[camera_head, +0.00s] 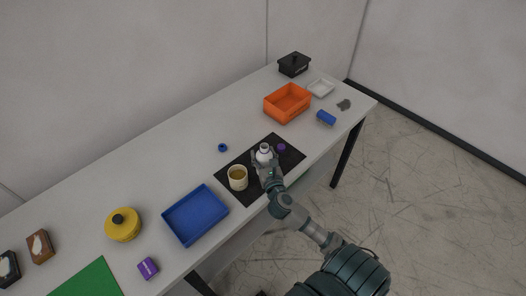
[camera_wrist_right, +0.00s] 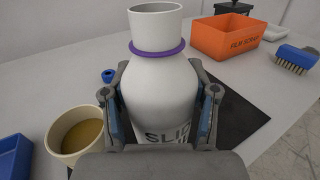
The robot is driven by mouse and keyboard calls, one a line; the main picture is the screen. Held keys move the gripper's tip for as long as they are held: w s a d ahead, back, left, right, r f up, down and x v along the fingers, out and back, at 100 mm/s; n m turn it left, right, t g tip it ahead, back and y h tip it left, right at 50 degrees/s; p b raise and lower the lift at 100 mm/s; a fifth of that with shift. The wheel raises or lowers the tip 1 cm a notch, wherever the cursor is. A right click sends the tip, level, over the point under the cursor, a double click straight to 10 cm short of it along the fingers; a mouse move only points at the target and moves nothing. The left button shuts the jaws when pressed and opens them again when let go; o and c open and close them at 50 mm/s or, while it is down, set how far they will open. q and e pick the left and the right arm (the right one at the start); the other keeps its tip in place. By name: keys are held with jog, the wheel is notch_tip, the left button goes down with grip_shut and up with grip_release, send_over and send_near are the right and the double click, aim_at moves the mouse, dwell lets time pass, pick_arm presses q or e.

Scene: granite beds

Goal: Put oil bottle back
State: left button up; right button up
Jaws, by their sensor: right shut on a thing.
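A white bottle (camera_wrist_right: 162,92) with a purple ring at its neck fills the middle of the right wrist view. Its open neck faces up and part of a dark label shows. In the head view the bottle (camera_head: 264,152) is upright on or just above a black mat (camera_head: 233,191); I cannot tell which. My right gripper (camera_wrist_right: 160,112) is shut on the bottle, one finger on each side of its body. The right gripper (camera_head: 266,165) also shows in the head view. My left gripper is not in view.
A cream cup of brown liquid (camera_head: 238,178) stands close left of the bottle. A blue tray (camera_head: 222,191), a blue ring (camera_head: 222,148), an orange bin (camera_head: 287,104) and a blue brush (camera_head: 326,118) lie around. A yellow pot (camera_head: 122,230) stands further left.

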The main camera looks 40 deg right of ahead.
jog(key=w+d+f+b, duration=0.1)
jog(key=w+d+f, duration=0.3)
jog(key=w, duration=0.1)
jog(key=shift+d+b, duration=0.1)
jog(key=shift+b, duration=0.25)
jog(key=shift+f, duration=0.15)
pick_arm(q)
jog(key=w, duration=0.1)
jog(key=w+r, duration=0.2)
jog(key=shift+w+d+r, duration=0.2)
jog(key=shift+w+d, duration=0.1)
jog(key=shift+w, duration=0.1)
pick_arm(e)
jog(key=o, duration=1.4)
